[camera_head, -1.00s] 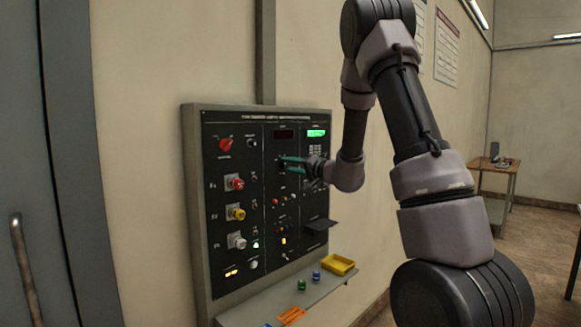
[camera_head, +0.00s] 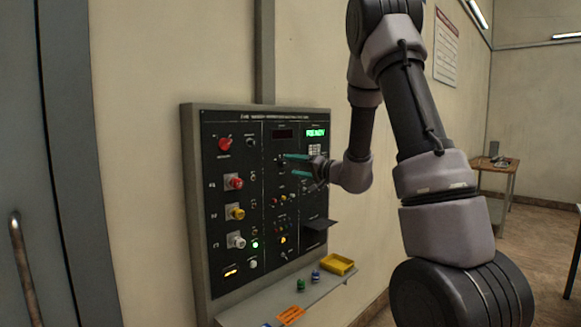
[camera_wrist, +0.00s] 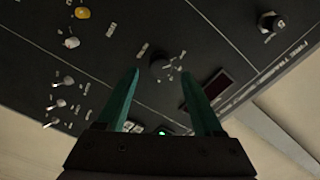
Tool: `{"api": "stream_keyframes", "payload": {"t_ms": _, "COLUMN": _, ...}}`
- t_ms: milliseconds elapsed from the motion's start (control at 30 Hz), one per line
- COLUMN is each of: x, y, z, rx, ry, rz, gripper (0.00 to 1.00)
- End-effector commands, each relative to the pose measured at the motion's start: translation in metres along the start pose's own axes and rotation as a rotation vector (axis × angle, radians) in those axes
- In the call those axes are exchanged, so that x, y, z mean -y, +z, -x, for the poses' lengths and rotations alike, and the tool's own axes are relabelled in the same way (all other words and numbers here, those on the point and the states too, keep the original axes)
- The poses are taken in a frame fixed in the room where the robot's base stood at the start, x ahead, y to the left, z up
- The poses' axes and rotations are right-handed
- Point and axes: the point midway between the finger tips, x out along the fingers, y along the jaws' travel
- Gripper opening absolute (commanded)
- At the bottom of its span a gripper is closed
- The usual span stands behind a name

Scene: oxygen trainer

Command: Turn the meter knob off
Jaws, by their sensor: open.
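The black meter knob (camera_wrist: 160,67) sits on the dark panel with small labels around it. In the wrist view it lies between my two green fingertips. In the head view the knob (camera_head: 281,161) shows just left of the fingertips, below the dark display. My gripper (camera_head: 288,165) is open, and it also shows in the wrist view (camera_wrist: 160,73). The fingers hold nothing and appear a little short of the panel face; the exact gap cannot be told. The knob's pointer direction is too dark to read.
The wall panel (camera_head: 190,200) carries a dark display (camera_head: 283,134), a green display reading READY (camera_head: 316,133), a red knob (camera_head: 225,143) and several connectors. A shelf (camera_head: 240,316) below holds a yellow tray (camera_head: 338,264) and small items. A table (camera_head: 497,166) stands far right.

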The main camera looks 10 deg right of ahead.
Motion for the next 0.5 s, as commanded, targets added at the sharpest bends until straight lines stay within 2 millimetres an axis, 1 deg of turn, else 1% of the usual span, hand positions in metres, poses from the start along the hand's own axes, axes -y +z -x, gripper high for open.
{"api": "stream_keyframes", "payload": {"t_ms": 33, "x": -0.001, "y": -0.001, "z": 0.011, "rx": -0.003, "ry": 0.003, "rz": -0.001, "gripper": 0.68}}
{"api": "stream_keyframes", "payload": {"t_ms": 100, "x": -0.001, "y": -0.002, "z": 0.026, "rx": -0.004, "ry": 0.003, "rz": -0.001, "gripper": 0.68}}
{"api": "stream_keyframes", "payload": {"t_ms": 300, "x": -0.001, "y": 0.000, "z": 0.063, "rx": -0.002, "ry": 0.003, "rz": -0.001, "gripper": 0.68}}
{"api": "stream_keyframes", "payload": {"t_ms": 400, "x": -0.001, "y": 0.000, "z": 0.075, "rx": -0.001, "ry": 0.002, "rz": 0.000, "gripper": 0.68}}
{"api": "stream_keyframes", "payload": {"t_ms": 500, "x": -0.001, "y": 0.000, "z": 0.081, "rx": 0.000, "ry": 0.001, "rz": 0.000, "gripper": 0.68}}
